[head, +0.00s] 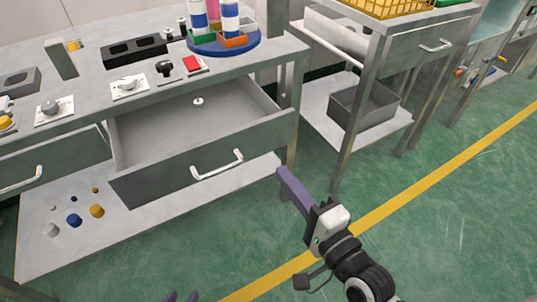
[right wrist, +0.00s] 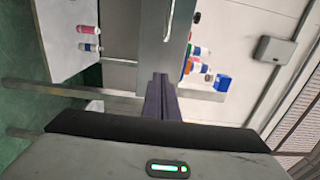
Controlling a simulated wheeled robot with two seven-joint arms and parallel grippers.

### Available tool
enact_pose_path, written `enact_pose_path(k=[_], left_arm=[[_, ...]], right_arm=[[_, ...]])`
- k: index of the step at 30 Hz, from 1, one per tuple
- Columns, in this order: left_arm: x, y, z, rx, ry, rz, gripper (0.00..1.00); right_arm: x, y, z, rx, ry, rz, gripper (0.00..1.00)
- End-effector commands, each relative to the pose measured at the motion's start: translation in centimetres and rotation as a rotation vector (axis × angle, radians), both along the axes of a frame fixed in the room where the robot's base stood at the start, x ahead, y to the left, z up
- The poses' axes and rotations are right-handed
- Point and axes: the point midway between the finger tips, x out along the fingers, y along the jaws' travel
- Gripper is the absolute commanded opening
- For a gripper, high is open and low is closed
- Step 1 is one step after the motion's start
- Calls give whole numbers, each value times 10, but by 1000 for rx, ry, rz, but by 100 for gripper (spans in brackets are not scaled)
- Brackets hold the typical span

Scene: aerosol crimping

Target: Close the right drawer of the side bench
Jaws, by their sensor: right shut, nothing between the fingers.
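The right drawer (head: 205,165) of the side bench (head: 100,108) stands pulled out, with a white bar handle (head: 217,165) on its grey front. A small round light part (head: 198,101) lies inside it. My right gripper (head: 283,174) is shut and empty, its purple fingers just below and in front of the drawer's right end; I cannot tell whether they touch it. The shut fingers (right wrist: 160,90) also show in the right wrist view, near a grey panel with a handle (right wrist: 167,20). Only the purple fingertips of my left gripper (head: 181,296) show at the bottom edge, apart and empty.
The left drawer (head: 50,160) is beside the open one. Several small knobs (head: 74,220) lie on the lower shelf. A blue round tray (head: 223,42) with bottles stands on the bench top. Another bench with a grey bin (head: 363,105) is at right. The green floor in front is clear.

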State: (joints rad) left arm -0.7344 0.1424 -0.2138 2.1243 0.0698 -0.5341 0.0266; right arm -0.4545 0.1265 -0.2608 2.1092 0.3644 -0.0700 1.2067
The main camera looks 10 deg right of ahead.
Motion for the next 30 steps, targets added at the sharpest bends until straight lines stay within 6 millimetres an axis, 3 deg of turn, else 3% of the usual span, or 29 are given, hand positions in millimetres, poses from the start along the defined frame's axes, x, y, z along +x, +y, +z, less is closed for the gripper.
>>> enact_pose_path(k=[6, 12, 18, 30], left_arm=[[1, -1, -4, -10, -8, 4, 31], [1, -2, -7, -18, -10, 9, 31], [1, -2, -4, -23, -15, 11, 31], [2, -3, -1, -25, -20, 11, 31]], right_arm=[[46, 15, 0, 0, -4, -1, 0], [74, 24, -1, -2, -1, 0, 0], [84, 27, -1, -3, 1, 0, 0], [86, 27, -1, -4, 2, -2, 0]])
